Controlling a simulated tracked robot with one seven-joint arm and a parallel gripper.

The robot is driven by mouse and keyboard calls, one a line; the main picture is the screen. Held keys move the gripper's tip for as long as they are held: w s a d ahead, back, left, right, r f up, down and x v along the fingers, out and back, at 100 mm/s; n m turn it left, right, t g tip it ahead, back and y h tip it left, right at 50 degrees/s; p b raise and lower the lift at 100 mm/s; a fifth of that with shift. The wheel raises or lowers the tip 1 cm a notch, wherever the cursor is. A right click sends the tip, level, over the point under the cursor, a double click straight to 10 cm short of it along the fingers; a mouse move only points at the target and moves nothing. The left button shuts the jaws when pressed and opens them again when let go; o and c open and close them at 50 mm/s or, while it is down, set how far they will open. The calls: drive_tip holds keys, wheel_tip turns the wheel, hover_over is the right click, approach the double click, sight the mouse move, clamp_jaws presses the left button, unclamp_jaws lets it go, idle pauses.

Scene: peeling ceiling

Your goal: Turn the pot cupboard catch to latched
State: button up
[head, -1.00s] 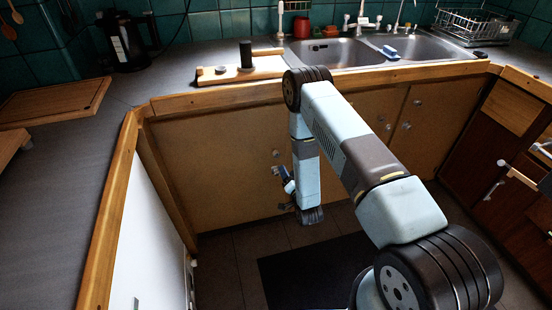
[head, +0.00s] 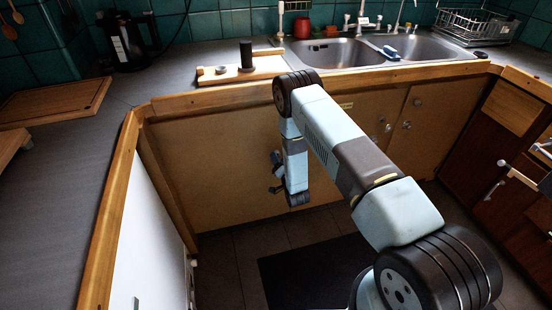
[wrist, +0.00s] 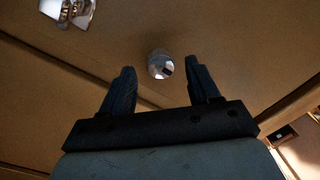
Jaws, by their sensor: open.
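The tan cupboard front (head: 215,170) stands below the counter. In the wrist view, a round shiny metal fitting (wrist: 160,64) with a small dark mark sits on this front. A second bright metal fitting (wrist: 68,11) is cut off at the top left. I cannot tell for certain which one is the catch, or its turn position. My gripper (wrist: 161,69) is open, its two dark fingers apart on either side of the round fitting, with nothing held between them. In the head view my gripper (head: 276,173) is close to the front, and my arm hides part of the door.
Metal knobs (head: 406,125) sit on the doors to the right. The wooden counter edge (head: 210,100) runs above. Dark red drawers (head: 490,165) stand at the right. A dark mat (head: 315,270) lies on the open floor.

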drive_tip(key=shift+x, duration=1.1)
drive_tip(key=shift+c, duration=0.2)
